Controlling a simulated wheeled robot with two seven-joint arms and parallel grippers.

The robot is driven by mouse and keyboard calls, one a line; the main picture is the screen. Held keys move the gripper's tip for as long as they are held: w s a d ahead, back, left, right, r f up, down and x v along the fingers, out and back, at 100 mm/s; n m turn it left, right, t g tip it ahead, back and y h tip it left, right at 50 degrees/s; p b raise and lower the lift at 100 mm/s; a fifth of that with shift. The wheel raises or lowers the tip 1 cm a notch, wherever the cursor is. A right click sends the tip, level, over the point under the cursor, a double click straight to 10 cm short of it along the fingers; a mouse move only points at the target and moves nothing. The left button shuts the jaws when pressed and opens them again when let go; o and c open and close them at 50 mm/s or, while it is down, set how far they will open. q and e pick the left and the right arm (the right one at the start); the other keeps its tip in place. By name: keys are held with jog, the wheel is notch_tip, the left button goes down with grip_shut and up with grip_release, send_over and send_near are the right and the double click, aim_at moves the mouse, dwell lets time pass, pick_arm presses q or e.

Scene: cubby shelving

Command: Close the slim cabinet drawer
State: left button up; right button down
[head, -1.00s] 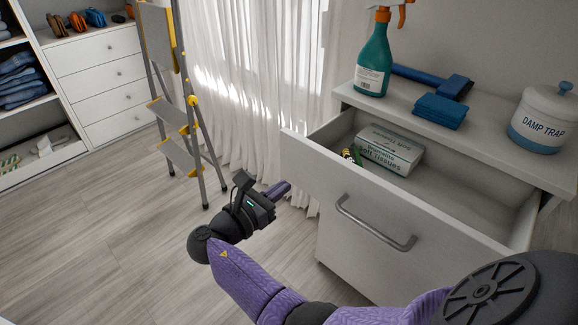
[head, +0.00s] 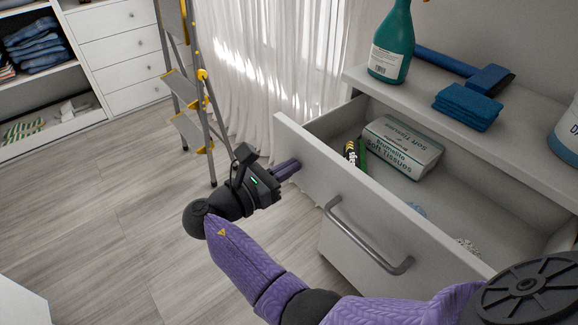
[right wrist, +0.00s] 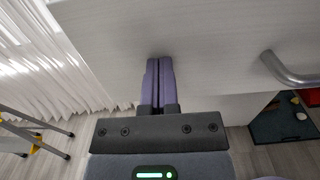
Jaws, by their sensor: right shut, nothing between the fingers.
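The slim cabinet's drawer (head: 345,185) is pulled open at the right in the head view, with a grey bar handle (head: 365,235) on its white front. Inside lie a box of soft tissues (head: 402,147) and a small dark green and yellow item (head: 355,153). My right gripper (head: 287,170) is shut and empty, its fingertips at the drawer front, left of the handle. In the right wrist view the shut fingers (right wrist: 158,75) point at the white drawer front (right wrist: 200,45); I cannot tell whether they touch it. The handle (right wrist: 288,72) is to their right. My left gripper is not in view.
On the cabinet top (head: 365,80) stand a spray bottle (head: 392,45), blue cloths (head: 468,105) and a blue-handled tool (head: 450,62). A stepladder (head: 187,90) stands at the curtain (head: 255,80). The floor (head: 110,220) at left is clear.

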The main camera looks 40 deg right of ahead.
aim_at(356, 128)
jog(key=d, duration=0.2)
jog(key=d+p, duration=0.1)
jog(key=d, duration=0.2)
jog(key=d+p, duration=0.1)
jog(key=d, duration=0.2)
jog(key=shift+w+r, duration=0.2)
jog(key=shift+w, duration=0.05)
jog(key=d, duration=0.7)
jog(key=w+d, duration=0.1)
jog(key=d, duration=0.2)
jog(key=shift+d+f, duration=0.25)
jog(key=shift+d+r, duration=0.1)
jog(key=shift+d, duration=0.25)
jog(key=shift+d+r, duration=0.1)
jog(key=shift+r, duration=0.15)
